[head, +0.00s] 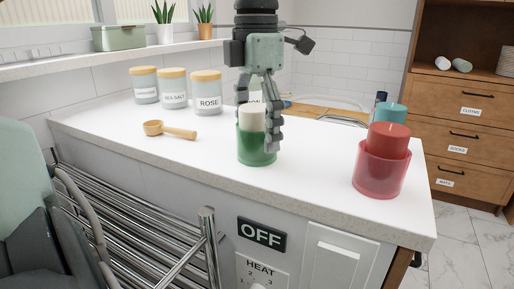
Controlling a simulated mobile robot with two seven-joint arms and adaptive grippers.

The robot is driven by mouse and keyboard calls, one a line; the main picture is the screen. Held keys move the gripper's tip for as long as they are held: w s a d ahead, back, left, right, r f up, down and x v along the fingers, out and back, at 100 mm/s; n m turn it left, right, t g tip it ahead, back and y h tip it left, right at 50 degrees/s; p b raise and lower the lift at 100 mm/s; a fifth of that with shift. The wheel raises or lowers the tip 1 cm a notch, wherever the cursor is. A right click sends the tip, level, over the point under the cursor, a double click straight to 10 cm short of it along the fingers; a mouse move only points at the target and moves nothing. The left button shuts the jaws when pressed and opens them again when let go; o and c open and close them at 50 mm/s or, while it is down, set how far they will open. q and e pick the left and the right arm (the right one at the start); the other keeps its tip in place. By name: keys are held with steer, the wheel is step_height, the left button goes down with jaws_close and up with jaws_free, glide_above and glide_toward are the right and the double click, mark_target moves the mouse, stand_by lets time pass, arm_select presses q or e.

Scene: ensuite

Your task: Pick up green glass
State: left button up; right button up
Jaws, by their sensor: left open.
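The green glass (257,150) stands upright on the white counter near its front edge, with a white candle (252,117) in it. My left gripper (259,123) comes down over it from above and is open. One finger is in front of the right side of the glass and candle; the other is at the candle's left, partly hidden behind it. I cannot tell whether either finger touches the glass. My right gripper is not in view.
A red glass with a red candle (384,165) stands to the right on the counter (310,165), a teal candle (391,113) behind it. A wooden scoop (170,131) and labelled jars (207,93) are to the left. A chrome rail rack (140,225) is below the counter.

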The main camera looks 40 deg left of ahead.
arm_select(q)
steer(key=shift+f, duration=0.55)
steer(key=shift+c, duration=0.5)
steer(key=c, duration=1.2)
steer(key=shift+r, duration=0.1)
steer(key=shift+r, duration=0.1)
